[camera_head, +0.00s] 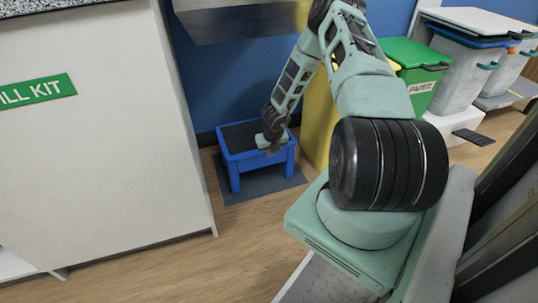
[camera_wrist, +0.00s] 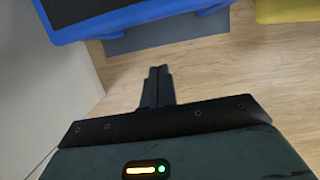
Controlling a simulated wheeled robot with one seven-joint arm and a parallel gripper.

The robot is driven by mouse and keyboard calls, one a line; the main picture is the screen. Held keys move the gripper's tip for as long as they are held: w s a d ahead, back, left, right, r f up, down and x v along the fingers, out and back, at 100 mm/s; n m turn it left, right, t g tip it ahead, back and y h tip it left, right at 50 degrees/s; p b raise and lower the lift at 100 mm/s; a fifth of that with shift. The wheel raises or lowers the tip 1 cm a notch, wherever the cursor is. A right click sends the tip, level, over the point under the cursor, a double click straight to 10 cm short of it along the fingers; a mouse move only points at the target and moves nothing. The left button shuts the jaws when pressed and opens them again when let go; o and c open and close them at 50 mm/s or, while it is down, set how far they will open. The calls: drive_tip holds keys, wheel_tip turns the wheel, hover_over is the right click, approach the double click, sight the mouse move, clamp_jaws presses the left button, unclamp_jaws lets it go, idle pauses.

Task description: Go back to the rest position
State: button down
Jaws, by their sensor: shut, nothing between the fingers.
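My gripper (camera_wrist: 158,85) is shut and empty in the wrist view, its two dark fingers together above the wooden floor (camera_wrist: 220,80). In the head view my gripper (camera_head: 272,146) is small and sits at the end of my bent arm, in front of the blue step stool (camera_head: 233,163). I cannot tell from the head view whether it touches the stool. The stool's blue edge (camera_wrist: 65,35) shows at the top left of the wrist view.
A white cabinet (camera_head: 100,150) with a green sign stands at the left. A yellow bin (camera_head: 319,115), a green paper bin (camera_head: 415,75) and grey bins (camera_head: 460,75) stand behind and right of my arm. A dark mat (camera_head: 262,183) lies under the stool. Floor in front is clear.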

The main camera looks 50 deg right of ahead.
drive_tip(key=shift+s+r, duration=0.1)
drive_tip(key=shift+r, duration=0.25)
